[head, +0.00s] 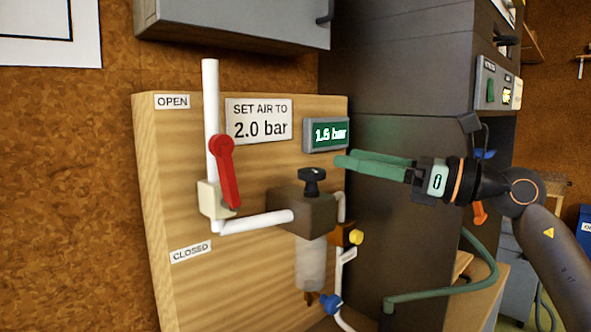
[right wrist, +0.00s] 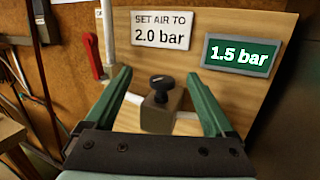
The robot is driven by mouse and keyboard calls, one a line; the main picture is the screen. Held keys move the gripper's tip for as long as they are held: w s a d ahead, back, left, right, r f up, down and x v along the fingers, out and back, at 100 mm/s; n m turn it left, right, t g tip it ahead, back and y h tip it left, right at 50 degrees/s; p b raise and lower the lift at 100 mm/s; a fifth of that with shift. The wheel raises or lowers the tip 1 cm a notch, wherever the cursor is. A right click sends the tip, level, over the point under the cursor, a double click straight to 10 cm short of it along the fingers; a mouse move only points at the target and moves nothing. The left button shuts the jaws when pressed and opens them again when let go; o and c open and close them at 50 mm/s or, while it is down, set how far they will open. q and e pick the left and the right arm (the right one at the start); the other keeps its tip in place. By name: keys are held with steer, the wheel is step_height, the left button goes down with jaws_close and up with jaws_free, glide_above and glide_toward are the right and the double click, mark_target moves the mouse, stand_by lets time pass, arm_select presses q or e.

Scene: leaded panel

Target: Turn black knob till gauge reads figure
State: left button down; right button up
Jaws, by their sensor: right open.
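The black knob (head: 312,181) sits on top of the brown regulator block (head: 305,212) on the wooden panel. It also shows in the right wrist view (right wrist: 162,84), between my fingers but farther off. The gauge (head: 325,134) is a grey-framed green display; in the right wrist view the gauge (right wrist: 238,55) reads 1.5 bar. The sign (head: 259,121) says SET AIR TO 2.0 bar. My right gripper (head: 345,161) is open and empty, right of and a little above the knob, fingers pointing left. My left gripper is not in view.
A red lever (head: 225,172) on a white pipe stands left of the knob, between OPEN and CLOSED labels. A clear bowl (head: 311,263) hangs under the block, with a yellow fitting (head: 356,237) to its right. A grey cabinet (head: 235,22) overhangs the panel.

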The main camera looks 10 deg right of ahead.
mark_target(300, 170)
steer(key=shift+g+h, duration=0.3)
steer(key=shift+h, duration=0.3)
steer(key=p+x, duration=0.1)
steer(key=x, duration=0.2)
steer(key=f+p+x, duration=0.1)
steer(key=x, duration=0.3)
steer(key=f+p+x, duration=0.1)
steer(key=x, duration=0.2)
steer(key=shift+w+a+f, duration=0.2)
steer(key=shift+w+f, duration=0.05)
steer(key=shift+w, duration=0.15)
steer(key=shift+w+a+f+p, duration=0.1)
steer(key=shift+w+a+p, duration=0.2)
steer(key=c, duration=1.3)
steer(key=shift+c, duration=0.3)
